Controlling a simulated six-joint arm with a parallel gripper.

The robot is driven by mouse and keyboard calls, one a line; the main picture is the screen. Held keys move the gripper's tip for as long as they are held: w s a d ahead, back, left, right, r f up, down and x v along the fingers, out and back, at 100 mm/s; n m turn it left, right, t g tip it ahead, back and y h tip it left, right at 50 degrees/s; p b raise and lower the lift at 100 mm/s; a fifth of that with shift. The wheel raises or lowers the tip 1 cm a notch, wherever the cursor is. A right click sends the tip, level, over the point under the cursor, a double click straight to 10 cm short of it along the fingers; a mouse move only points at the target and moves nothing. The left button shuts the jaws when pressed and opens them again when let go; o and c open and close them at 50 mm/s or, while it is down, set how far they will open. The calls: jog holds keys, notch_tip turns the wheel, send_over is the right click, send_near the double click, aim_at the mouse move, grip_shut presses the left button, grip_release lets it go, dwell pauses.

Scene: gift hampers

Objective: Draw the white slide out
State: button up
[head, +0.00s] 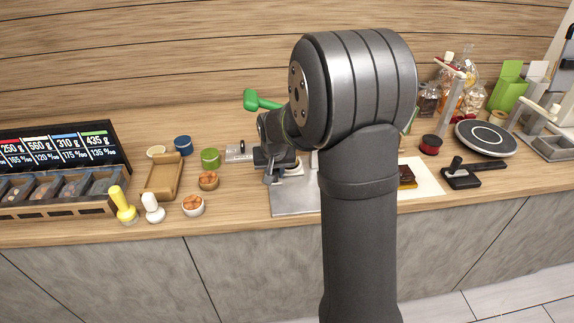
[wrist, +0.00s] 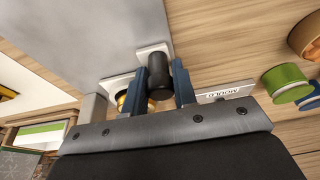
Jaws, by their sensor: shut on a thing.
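My gripper (wrist: 167,82) is shut on a dark cylindrical handle (wrist: 163,77) between its two blue fingers. White parts show around the fingers in the wrist view: a pale piece (wrist: 154,49) just beyond the handle and another (wrist: 116,83) to the left. I cannot tell for sure which of them is the white slide, or how far out it stands. A brass-coloured round part (wrist: 122,98) is partly hidden by the left finger. In the head view my gripper (head: 275,163) is at the left of the grey metal plate (head: 294,200), and my arm hides much there.
A plate marked MOULD (wrist: 226,92) lies right of the fingers. In the head view a green tin (head: 210,158), small bowls (head: 193,204) and a wooden tray (head: 163,178) stand to the left. A green-handled tool (head: 262,101) rises behind. A black tool (head: 462,175) lies at right.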

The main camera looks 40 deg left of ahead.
jog(key=shift+s+d, duration=3.55)
jog(key=shift+d, duration=0.05)
jog(key=o, duration=0.8)
jog(key=shift+r, duration=0.15)
jog(key=shift+r, duration=3.35)
jog(key=v, duration=1.7)
jog(key=shift+r, duration=0.2)
